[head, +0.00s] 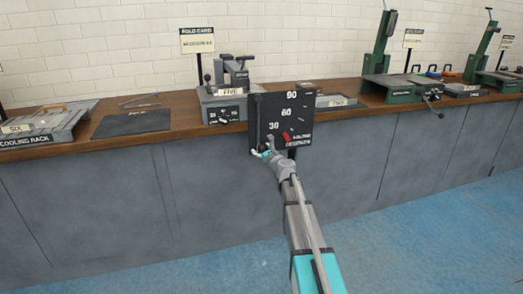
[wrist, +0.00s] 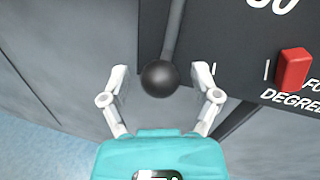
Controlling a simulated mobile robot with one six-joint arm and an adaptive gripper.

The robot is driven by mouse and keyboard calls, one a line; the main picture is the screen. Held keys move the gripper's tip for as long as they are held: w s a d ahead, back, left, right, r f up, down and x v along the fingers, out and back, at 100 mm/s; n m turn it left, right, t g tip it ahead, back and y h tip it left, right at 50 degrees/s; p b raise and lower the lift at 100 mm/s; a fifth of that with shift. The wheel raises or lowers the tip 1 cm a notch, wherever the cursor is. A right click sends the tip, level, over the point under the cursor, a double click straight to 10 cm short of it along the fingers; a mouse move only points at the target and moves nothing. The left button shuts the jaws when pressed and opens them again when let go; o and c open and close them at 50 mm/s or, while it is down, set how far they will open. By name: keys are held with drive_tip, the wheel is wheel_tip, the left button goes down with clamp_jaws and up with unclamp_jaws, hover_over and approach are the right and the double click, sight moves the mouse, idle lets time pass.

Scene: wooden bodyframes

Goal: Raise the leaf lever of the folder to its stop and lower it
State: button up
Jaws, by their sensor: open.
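The folder (head: 222,104) stands on the wooden bench, with a dark panel (head: 271,107) on its front marked 30, 60 and 90. In the wrist view a grey lever rod (wrist: 174,35) ends in a black ball knob (wrist: 159,78). The knob is between the two fingertips of my gripper (wrist: 160,75), with a gap on both sides. My gripper is open; in the head view it (head: 262,152) is at the panel's lower left corner. The knob is hard to make out in the head view. A red pointer (wrist: 293,69) is on the panel, right of my gripper.
The bench (head: 178,107) has grey cabinet fronts (head: 90,195) below it. A dark mat (head: 131,123) and a cooling rack (head: 45,125) lie to the left. Green machines (head: 385,85) stand to the right. The blue floor (head: 420,235) in front is clear.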

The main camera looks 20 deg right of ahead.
clamp_jaws()
idle(0.5)
